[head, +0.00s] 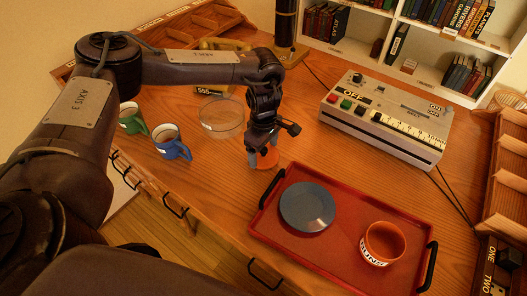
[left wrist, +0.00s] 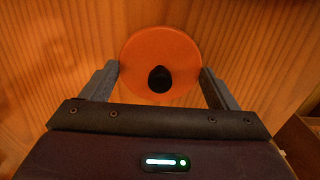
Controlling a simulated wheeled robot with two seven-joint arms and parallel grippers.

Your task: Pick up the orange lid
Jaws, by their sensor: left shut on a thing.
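The orange lid (head: 268,159) is a flat round disc at the left gripper's tips in the head view. In the left wrist view the lid (left wrist: 150,45) shows its black knob (left wrist: 160,79) near the edge closest to me. My left gripper (head: 262,157) points down and is shut on the lid, one finger at each side of its rim. Whether the lid rests on the desk or is slightly raised, I cannot tell. My right gripper is in neither view.
A red tray (head: 270,228) in front holds a grey-blue plate (head: 306,206) and an orange bowl (head: 384,242). A clear glass dish (head: 222,117), a blue mug (head: 170,143) and a green mug (head: 131,119) stand left. A switch console (head: 383,117) stands right.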

